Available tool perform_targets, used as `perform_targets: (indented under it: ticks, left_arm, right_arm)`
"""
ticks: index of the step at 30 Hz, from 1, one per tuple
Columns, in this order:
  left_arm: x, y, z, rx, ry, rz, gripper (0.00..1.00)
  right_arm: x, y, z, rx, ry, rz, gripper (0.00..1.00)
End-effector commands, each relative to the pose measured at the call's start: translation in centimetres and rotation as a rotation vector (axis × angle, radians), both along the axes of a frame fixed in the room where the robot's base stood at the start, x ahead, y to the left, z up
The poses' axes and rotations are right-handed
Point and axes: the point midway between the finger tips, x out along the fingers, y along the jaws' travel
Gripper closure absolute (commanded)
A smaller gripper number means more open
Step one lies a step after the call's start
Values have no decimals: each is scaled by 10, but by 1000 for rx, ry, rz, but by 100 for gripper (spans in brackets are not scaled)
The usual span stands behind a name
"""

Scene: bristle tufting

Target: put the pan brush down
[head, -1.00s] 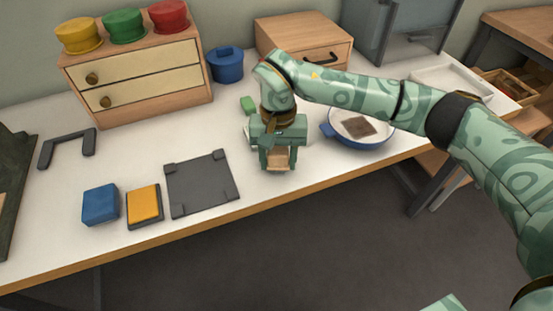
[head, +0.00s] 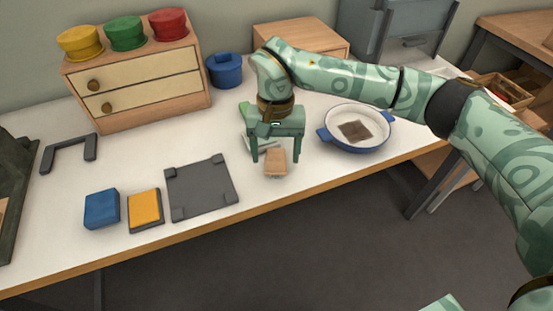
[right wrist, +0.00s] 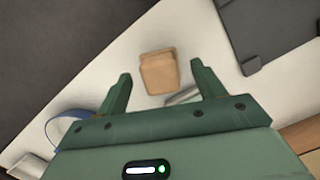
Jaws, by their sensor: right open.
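The pan brush (head: 275,166), a small tan wooden block, rests on the white table near its front edge. It also shows in the right wrist view (right wrist: 158,76), just beyond and between the fingertips. My right gripper (head: 275,156) is open above and around the brush, with a gap on both sides of it. In the right wrist view its two fingers (right wrist: 160,72) stand wide apart and hold nothing. The brush's bristles cannot be made out. My left gripper is not in view.
A blue-rimmed white pan (head: 344,146) with a brown square patch stands to the right. A dark grey mat (head: 202,187), a yellow pad (head: 145,208) and a blue block (head: 102,209) lie left. A blue pot (head: 225,71) and drawer box (head: 140,85) stand behind.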

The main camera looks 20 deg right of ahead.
Motion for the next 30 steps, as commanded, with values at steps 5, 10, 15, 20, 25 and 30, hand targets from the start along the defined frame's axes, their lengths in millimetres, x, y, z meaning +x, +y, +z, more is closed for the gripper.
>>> perform_targets:
  ticks: [5,10,15,20,25,30]
  left_arm:
    - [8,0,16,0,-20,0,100]
    - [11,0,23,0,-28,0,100]
    - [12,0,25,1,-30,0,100]
    - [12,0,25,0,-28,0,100]
    - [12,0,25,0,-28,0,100]
    - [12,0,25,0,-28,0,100]
  right_arm:
    - [6,-3,51,-1,-8,-2,32]
    - [10,-4,77,-1,-4,-1,32]
    - [11,-4,86,0,-1,0,32]
    - [11,-4,86,0,0,0,32]
    - [11,-4,86,0,0,0,32]
    - [11,-4,86,0,0,0,32]
